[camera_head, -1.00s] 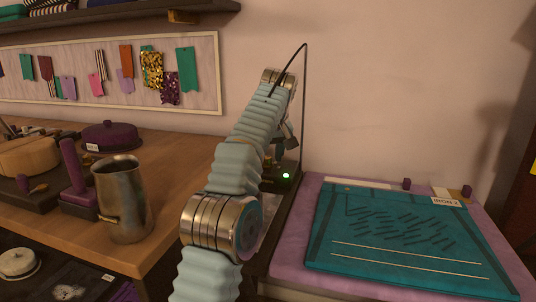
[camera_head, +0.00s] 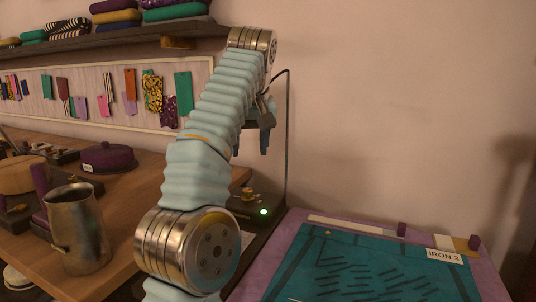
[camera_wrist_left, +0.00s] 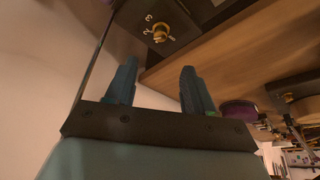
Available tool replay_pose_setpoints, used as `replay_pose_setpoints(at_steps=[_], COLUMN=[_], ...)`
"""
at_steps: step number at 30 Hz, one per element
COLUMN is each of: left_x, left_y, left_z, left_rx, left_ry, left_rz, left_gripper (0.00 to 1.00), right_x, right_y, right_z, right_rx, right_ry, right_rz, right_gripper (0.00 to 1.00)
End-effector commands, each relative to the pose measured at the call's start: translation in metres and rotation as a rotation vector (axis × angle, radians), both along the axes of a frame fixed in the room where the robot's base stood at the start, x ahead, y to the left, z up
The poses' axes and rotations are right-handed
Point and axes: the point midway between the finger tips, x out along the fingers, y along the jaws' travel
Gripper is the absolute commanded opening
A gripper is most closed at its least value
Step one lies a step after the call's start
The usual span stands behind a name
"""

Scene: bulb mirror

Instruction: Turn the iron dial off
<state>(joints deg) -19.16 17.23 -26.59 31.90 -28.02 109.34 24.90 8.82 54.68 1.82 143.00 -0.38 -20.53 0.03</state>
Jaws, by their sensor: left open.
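The iron dial (camera_head: 247,194) is a small brass knob on a dark box with a lit green lamp (camera_head: 263,211), behind my left arm at the table's right end. In the left wrist view the brass dial (camera_wrist_left: 160,34) shows on a dark face with the numbers 2 and 3 by it. My left gripper (camera_head: 250,148) is open and empty, its fingers pointing down above the box, apart from the dial. In the left wrist view its two dark fingers (camera_wrist_left: 159,68) are spread, with the dial beyond their tips. My right gripper is not in view.
A teal pad labelled IRON 2 (camera_head: 444,256) lies on a purple board at the right. A metal pitcher (camera_head: 78,230) and a purple lidded pot (camera_head: 107,157) stand on the wooden table. A thin dark cable (camera_head: 288,130) rises beside my gripper. A shelf (camera_head: 110,38) hangs above.

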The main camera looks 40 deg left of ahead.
Motion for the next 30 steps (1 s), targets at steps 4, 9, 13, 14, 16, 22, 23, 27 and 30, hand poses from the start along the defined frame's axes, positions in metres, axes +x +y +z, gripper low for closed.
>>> replay_pose_setpoints(at_steps=[4,9,13,14,16,22,23,27,30], left_x=[-0.004,-0.004,-0.005,-0.006,-0.009,-0.016,-0.016,-0.014,-0.01], left_y=[0.001,0.001,0.005,0.008,0.012,0.017,0.017,0.018,0.021], left_z=[0.003,0.003,0.0,0.0,-0.002,0.002,0.002,-0.005,-0.017], left_rx=[0.0,0.0,-0.006,-0.01,-0.016,-0.005,-0.003,0.002,0.001], left_ry=[-0.001,0.0,0.005,0.006,0.008,0.0,0.001,0.001,0.004], left_rz=[0.001,0.001,-0.035,-0.058,-0.128,-0.297,-0.309,-0.325,-0.323], left_gripper=[0.53,0.53,0.53,0.53,0.53,0.53,0.53,0.53,0.53], right_x=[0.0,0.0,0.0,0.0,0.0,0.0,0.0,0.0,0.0], right_y=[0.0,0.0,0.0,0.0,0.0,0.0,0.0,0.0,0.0], right_z=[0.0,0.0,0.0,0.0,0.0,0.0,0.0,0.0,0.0], right_rx=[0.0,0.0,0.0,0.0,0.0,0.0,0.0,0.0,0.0], right_ry=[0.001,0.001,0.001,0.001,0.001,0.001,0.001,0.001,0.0], right_rz=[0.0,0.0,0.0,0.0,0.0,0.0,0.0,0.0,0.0], right_gripper=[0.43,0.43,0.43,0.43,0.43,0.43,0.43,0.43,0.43])
